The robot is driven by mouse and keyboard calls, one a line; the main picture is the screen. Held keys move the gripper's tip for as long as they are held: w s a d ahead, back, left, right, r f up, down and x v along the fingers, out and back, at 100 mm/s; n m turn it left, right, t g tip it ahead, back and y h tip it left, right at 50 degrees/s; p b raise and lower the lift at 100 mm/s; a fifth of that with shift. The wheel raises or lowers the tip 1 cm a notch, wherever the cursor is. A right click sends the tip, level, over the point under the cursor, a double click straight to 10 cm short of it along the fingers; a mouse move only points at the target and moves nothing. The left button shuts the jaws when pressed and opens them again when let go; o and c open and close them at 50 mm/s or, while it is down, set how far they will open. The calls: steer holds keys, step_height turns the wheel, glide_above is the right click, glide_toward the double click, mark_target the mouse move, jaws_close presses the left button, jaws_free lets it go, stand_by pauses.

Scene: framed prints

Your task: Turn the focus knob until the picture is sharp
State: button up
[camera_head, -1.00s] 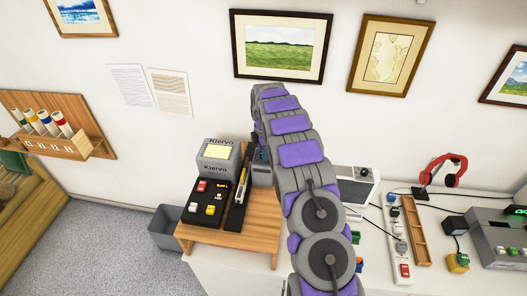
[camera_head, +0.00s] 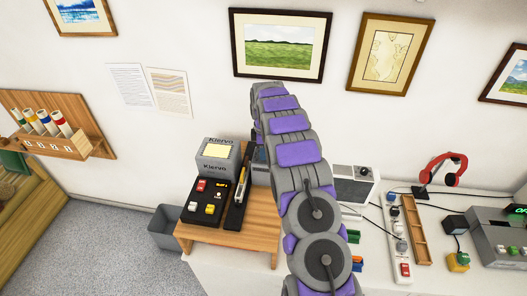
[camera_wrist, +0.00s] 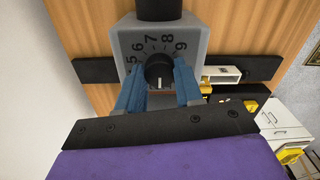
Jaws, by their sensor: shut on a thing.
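The focus knob (camera_wrist: 159,71) is a round black knob with a white pointer line, on a grey housing (camera_wrist: 200,30) with a dial marked 5 to 9 above it. In the wrist view my gripper (camera_wrist: 159,84) has its two blue fingers on either side of the knob, shut on it. The pointer line points down toward my gripper. My arm hides the knob there.
A black control box (camera_head: 207,199) with red, white and yellow buttons sits in front of the unit on the wooden board (camera_head: 240,235). A grey bin (camera_head: 165,230) stands left. Framed prints hang above.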

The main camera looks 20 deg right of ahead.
steer(key=m, duration=0.4)
steer(key=shift+w+r+m+b, duration=0.1)
steer(key=shift+w+m+b, duration=0.05)
steer(key=shift+m+b, duration=0.15)
steer(key=m, duration=1)
steer(key=shift+w+m, duration=0.1)
steer(key=shift+m, duration=0.3)
steer(key=m, duration=0.4)
steer(key=shift+d+r+m, duration=0.1)
steer(key=shift+m, duration=0.3)
steer(key=o, duration=1)
steer(key=shift+o, duration=0.2)
